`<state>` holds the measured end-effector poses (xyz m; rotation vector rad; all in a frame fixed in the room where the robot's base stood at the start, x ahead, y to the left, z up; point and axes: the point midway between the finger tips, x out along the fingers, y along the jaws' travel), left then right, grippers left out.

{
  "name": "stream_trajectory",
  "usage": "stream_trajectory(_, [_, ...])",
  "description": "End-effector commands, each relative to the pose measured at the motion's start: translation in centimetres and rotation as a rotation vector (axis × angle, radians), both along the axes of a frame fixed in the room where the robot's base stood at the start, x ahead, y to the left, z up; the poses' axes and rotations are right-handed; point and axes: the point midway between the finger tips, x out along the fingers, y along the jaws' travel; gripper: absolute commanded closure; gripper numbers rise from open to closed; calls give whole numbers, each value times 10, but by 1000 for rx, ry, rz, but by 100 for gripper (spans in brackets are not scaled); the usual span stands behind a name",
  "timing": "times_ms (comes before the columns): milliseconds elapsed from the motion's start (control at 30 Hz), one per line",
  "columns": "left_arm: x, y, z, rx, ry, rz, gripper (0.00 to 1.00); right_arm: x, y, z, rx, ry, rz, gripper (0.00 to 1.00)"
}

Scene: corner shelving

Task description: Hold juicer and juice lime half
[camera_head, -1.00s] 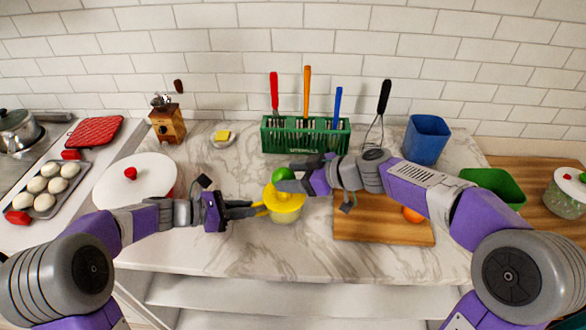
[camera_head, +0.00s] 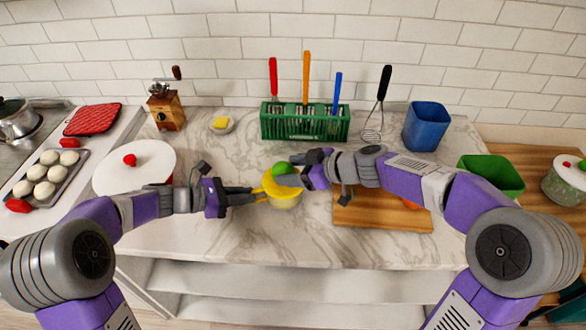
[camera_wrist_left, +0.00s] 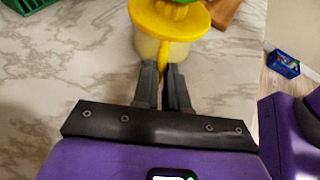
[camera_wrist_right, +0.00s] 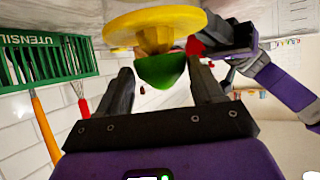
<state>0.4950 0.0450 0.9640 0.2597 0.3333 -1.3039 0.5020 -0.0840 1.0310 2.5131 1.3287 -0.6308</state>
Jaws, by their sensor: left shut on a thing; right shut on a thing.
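The yellow juicer (camera_head: 283,191) sits over a pale cup-like base (camera_head: 285,205) near the counter's middle. My left gripper (camera_head: 257,196) is shut on its yellow handle; the left wrist view shows the handle (camera_wrist_left: 166,54) between the fingertips (camera_wrist_left: 163,70). The green lime half (camera_head: 283,168) is over the juicer's top. My right gripper (camera_head: 290,180) is shut on the lime, reaching from the right. In the right wrist view the lime (camera_wrist_right: 161,73) lies between the fingers against the yellow juicer dish (camera_wrist_right: 155,25). The contact surface is hidden.
A wooden cutting board (camera_head: 385,219) lies right of the juicer, with an orange piece mostly hidden by my right arm.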

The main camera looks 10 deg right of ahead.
Motion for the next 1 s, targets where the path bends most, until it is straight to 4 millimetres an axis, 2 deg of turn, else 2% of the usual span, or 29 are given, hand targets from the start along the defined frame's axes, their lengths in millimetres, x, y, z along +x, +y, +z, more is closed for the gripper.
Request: stream_trajectory(1000, [0,0,0,0,1,1,100,1,0,-6,0,1,0,63])
